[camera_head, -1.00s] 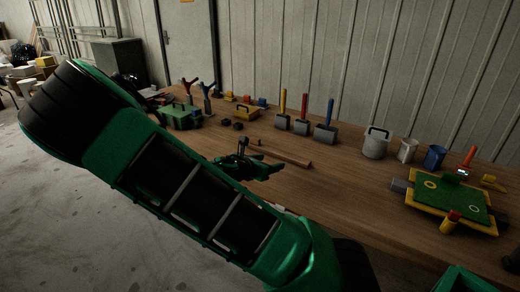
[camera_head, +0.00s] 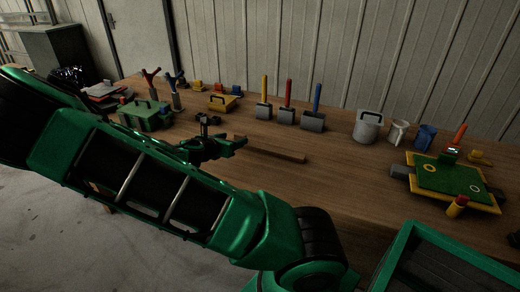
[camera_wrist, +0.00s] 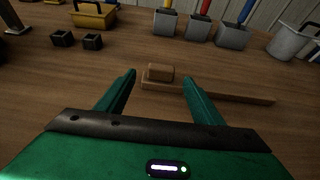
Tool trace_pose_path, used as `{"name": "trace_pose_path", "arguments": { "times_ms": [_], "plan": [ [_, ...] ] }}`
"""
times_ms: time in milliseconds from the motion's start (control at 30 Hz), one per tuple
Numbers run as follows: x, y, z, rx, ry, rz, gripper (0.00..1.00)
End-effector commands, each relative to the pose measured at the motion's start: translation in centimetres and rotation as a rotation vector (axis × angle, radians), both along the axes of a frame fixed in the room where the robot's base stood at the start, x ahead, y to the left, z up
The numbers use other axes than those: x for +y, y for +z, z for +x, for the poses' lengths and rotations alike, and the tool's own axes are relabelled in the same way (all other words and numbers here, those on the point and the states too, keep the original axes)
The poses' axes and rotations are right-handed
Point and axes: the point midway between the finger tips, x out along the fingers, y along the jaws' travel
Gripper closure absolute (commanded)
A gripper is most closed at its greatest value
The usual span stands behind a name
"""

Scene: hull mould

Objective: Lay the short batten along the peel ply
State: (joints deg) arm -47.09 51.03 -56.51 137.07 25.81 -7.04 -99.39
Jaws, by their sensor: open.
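A thin wooden batten (camera_head: 275,150) lies flat on the workbench in the head view, just right of my gripper. In the wrist view the batten (camera_wrist: 215,92) runs off to the right, with a raised wooden block (camera_wrist: 160,72) at its left end. My gripper (camera_wrist: 160,77) is open and empty, its green fingers on either side of the block in that view. Whether they reach it cannot be told. In the head view my gripper (camera_head: 236,144) is at the batten's left end, partly covering it. I cannot identify a peel ply for certain; a green-topped, yellow-edged board (camera_head: 452,179) lies at the right.
A green toolbox (camera_head: 146,117) stands left, a yellow caddy (camera_head: 222,103) behind my gripper. Several long-handled tools (camera_head: 287,115) stand at the back, a grey bucket (camera_head: 368,127) right of them. Bare bench (camera_head: 340,175) lies between the batten and the board.

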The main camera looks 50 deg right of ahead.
Motion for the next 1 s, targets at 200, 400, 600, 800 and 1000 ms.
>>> {"name": "trace_pose_path", "arguments": {
  "times_ms": [200,400,600,800,1000],
  "plan": [
    [-1.3,-0.6,0.4,0.000,-0.001,0.000,0.39],
    [-3.5,-1.1,1.1,0.000,-0.003,-0.001,0.39],
    [-5.6,-1.9,1.9,-0.001,-0.001,0.000,0.39],
    [-5.9,-2.1,2.1,-0.001,0.001,0.000,0.39],
    [-5.9,-2.0,2.1,-0.001,0.001,0.000,0.61]
  ]
}}
